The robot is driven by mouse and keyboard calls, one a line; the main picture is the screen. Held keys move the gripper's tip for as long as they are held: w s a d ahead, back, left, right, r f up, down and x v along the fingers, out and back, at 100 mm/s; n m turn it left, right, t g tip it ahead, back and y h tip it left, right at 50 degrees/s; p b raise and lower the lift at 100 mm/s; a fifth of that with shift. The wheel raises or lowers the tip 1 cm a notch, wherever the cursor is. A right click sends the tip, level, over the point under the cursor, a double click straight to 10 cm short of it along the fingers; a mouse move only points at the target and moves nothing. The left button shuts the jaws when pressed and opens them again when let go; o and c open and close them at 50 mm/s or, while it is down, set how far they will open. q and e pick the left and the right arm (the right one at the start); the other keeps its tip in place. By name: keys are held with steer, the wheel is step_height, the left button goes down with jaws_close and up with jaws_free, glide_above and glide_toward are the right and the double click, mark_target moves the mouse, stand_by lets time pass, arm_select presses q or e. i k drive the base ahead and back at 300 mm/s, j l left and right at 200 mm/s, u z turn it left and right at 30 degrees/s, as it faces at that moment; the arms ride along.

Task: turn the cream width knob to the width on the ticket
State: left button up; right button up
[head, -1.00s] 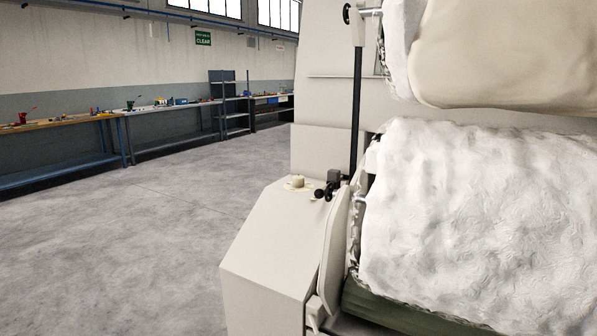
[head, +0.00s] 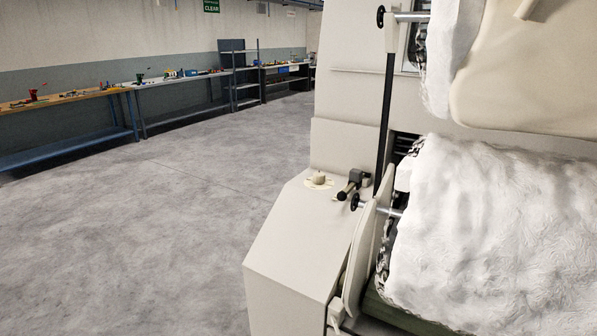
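The cream width knob (head: 318,179) sits on a pale round dial plate on the sloped top of the cream machine housing (head: 290,235). It is small in the head view, and its pointer and scale marks are too small to read. I cannot make out a ticket with a width on it. Neither of my grippers is in the head view.
A black-knobbed lever (head: 350,185) stands just right of the knob. White fibre batting (head: 500,235) fills the right side above a green base. Benches (head: 65,105) and a dark shelf rack (head: 239,75) line the far wall. The grey floor (head: 140,240) at left is clear.

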mark_target(319, 177)
steer(key=i+j+u, duration=0.5)
steer(key=i+u, duration=0.25)
steer(key=i+j+u, duration=0.15)
steer(key=i+u, duration=0.2)
steer(key=i, duration=0.25)
steer(key=i+u, duration=0.35)
steer(key=i, duration=0.3)
steer(key=i+z, duration=0.25)
steer(key=z, duration=0.15)
steer(key=i+z, duration=0.35)
steer(key=i+j+z, duration=0.15)
steer(key=z, duration=0.25)
